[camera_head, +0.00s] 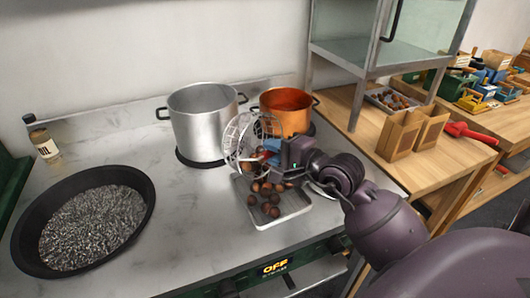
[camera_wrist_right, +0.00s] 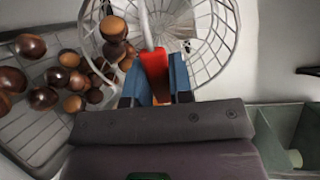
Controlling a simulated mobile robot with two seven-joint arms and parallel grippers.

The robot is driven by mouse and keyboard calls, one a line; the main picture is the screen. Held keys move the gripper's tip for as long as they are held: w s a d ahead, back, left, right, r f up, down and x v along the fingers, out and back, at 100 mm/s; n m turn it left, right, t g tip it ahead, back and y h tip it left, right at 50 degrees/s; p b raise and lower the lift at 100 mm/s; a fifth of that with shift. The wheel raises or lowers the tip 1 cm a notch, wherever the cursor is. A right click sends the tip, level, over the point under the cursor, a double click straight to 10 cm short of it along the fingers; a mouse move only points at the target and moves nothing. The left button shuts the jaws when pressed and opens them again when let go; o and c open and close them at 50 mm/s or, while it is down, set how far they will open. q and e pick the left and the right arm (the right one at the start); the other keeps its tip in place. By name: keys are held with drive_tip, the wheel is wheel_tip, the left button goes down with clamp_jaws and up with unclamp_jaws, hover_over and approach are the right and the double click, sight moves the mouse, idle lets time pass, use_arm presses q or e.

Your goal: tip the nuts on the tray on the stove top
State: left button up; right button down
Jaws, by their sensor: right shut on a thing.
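My right gripper (camera_head: 290,152) is shut on the red handle (camera_wrist_right: 155,70) of a round wire basket (camera_head: 238,140). The basket is tilted on its side above the metal tray (camera_head: 293,214) on the stove top. Brown chestnuts (camera_head: 268,205) lie in the tray, and several show just below the basket's rim, some perhaps still in the air. In the right wrist view, the basket (camera_wrist_right: 215,50) is ahead of the fingers, with chestnuts (camera_wrist_right: 75,80) at its left side and over the tray. The gripper hides part of the basket and tray. My left gripper is not in view.
A steel pot (camera_head: 204,125) and a copper pot (camera_head: 287,112) stand behind the basket. A wide black pan (camera_head: 135,180) with grey pellets is at left, near an oil bottle (camera_head: 45,146).

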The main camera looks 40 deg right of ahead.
use_arm(q)
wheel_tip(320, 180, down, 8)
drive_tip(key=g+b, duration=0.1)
drive_tip(key=b, duration=0.8)
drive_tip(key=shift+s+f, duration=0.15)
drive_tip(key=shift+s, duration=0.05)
use_arm(e)
drive_tip(key=s+t, duration=0.1)
drive_tip(key=s+f+t, duration=0.1)
drive_tip(key=t, duration=0.1)
drive_tip(key=f+t+y, duration=0.1)
drive_tip(key=t, duration=0.1)
drive_tip(key=shift+s+d+f, duration=0.25)
drive_tip(key=shift+s+d, duration=0.1)
drive_tip(key=shift+s, duration=0.05)
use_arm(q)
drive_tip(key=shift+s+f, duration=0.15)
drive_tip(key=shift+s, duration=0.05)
use_arm(e)
drive_tip(key=shift+r, duration=0.1)
